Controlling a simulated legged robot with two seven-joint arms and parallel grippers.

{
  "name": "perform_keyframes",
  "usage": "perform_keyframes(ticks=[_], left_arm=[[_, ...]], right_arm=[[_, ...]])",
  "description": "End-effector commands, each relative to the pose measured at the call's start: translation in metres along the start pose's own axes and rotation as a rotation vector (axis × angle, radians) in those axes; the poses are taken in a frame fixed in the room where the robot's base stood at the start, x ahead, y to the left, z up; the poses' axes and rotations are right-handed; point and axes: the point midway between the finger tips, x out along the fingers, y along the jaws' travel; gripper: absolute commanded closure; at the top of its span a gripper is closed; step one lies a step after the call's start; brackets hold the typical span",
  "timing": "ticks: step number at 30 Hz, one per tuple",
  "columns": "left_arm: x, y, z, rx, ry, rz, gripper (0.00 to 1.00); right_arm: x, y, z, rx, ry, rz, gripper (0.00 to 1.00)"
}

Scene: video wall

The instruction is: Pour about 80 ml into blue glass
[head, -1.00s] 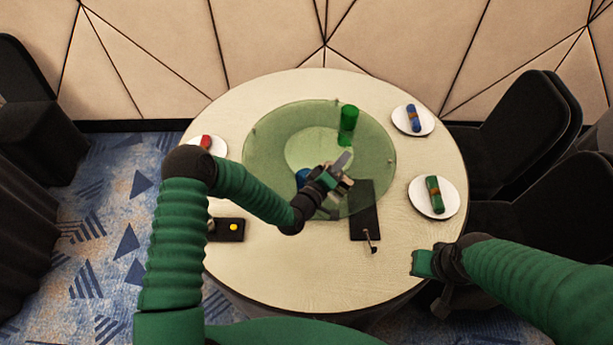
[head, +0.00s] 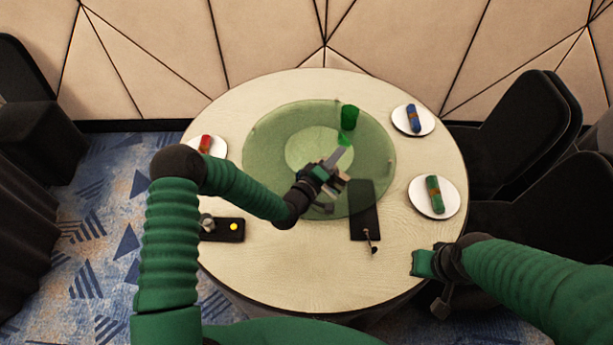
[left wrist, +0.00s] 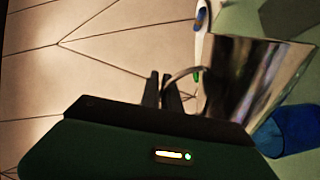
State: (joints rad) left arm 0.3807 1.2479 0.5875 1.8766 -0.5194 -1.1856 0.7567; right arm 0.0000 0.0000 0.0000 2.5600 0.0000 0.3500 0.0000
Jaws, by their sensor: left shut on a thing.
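My left gripper (head: 325,178) is shut on the handle of a shiny metal jug (left wrist: 255,75), above the round green glass turntable (head: 265,160). In the head view the jug shows as a small grey shape (head: 336,159) beyond the gripper. The left wrist view shows the jug tilted, with the blue glass (left wrist: 290,130) beside and partly behind it. In the head view the blue glass is hidden behind my left arm and gripper. No liquid stream can be made out. My right gripper (head: 432,275) is at the table's right front; its jaws are unclear.
Plates with red (head: 205,143), blue (head: 414,118) and green (head: 434,194) rolled napkins lie around the pale table (head: 290,265). A dark mat (head: 364,212) and a black tray (head: 222,232) lie in front.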

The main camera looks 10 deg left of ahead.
Motion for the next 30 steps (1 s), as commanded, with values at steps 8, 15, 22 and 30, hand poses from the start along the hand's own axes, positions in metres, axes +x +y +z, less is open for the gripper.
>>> perform_keyframes(ticks=[8,15,22,30], left_arm=[[0.0,0.001,-0.004,-0.019,0.001,0.003,1.0],[0.0,0.002,-0.004,-0.034,0.0,0.003,1.0],[0.002,-0.006,0.06,0.336,0.012,0.004,1.0],[0.002,-0.009,0.07,0.493,0.023,-0.004,1.0]], right_arm=[[0.0,0.0,0.0,0.0,0.0,0.0,1.0],[0.0,0.0,0.0,0.0,0.0,0.0,1.0],[0.021,0.0,0.005,0.0,-0.001,0.0,1.0],[0.029,0.0,0.007,0.0,0.0,0.0,1.0]])
